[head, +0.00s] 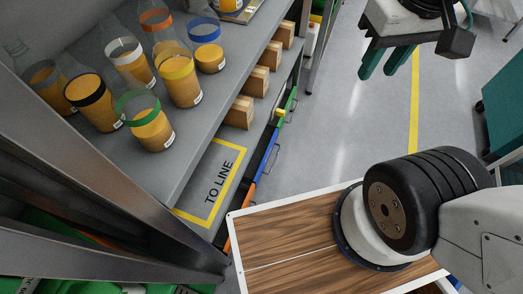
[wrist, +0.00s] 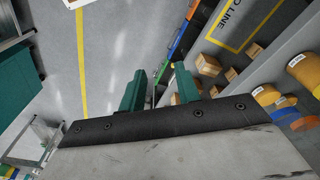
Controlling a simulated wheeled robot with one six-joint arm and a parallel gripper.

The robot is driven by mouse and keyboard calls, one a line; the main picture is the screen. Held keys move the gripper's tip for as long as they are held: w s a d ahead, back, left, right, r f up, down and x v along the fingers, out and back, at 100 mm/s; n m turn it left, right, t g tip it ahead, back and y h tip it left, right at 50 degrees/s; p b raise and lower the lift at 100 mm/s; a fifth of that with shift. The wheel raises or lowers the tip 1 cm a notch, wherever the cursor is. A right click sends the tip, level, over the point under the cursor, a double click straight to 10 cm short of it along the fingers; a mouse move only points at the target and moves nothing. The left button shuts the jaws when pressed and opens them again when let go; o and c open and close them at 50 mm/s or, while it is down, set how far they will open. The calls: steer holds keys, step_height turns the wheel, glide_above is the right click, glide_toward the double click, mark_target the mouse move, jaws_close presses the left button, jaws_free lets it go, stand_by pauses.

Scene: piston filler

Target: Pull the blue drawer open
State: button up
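The blue drawer (head: 268,150) shows as a narrow blue front edge under the shelf unit, between an orange front and a green front. It looks in line with them. It also shows in the wrist view (wrist: 177,48), beyond the fingertips. A dark handle seems to be on its front, but it is too small to tell clearly. My gripper (head: 378,73) is at the upper right of the head view, over the floor and well apart from the drawer. In the wrist view its two teal fingers (wrist: 158,80) are apart with nothing between them.
The shelf's upper board (head: 190,135) holds several bottles with coloured bands. Below are several cardboard boxes (head: 240,112) and a TO LINE marking (head: 215,185). A small yellow piece (head: 281,113) sticks out near the green front. Grey floor (head: 340,120) beside the drawers is clear.

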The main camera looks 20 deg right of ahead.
steer(key=w+d+f+m+g+h, duration=0.1)
steer(key=w+f, duration=0.3)
steer(key=w, duration=0.5)
steer(key=w+d+f, duration=0.1)
steer(key=w+f, duration=0.2)
steer(key=w, duration=0.5)
steer(key=w+d+f+m+g+h, duration=0.1)
steer(key=w+f, duration=0.4)
steer(key=f, duration=0.3)
steer(key=w+d+f, duration=0.1)
steer(key=w+f, duration=0.5)
steer(key=f, duration=0.3)
step_height(320, 180, down, 38)
steer(key=s+g, duration=0.2)
steer(key=s, duration=0.1)
steer(key=w+a+f+m+t+y, duration=0.1)
steer(key=a+f, duration=0.1)
steer(key=f, duration=0.5)
steer(key=w+a+f+m+t+y, duration=0.1)
steer(key=a+f+m, duration=0.1)
steer(key=f, duration=0.5)
steer(key=w+a+f+m+t+y, duration=0.1)
steer(key=a+f, duration=0.3)
steer(key=f, duration=0.4)
steer(key=shift+w+m+t+y, duration=0.4)
steer(key=shift+w+t+y, duration=0.1)
steer(key=shift+w, duration=0.1)
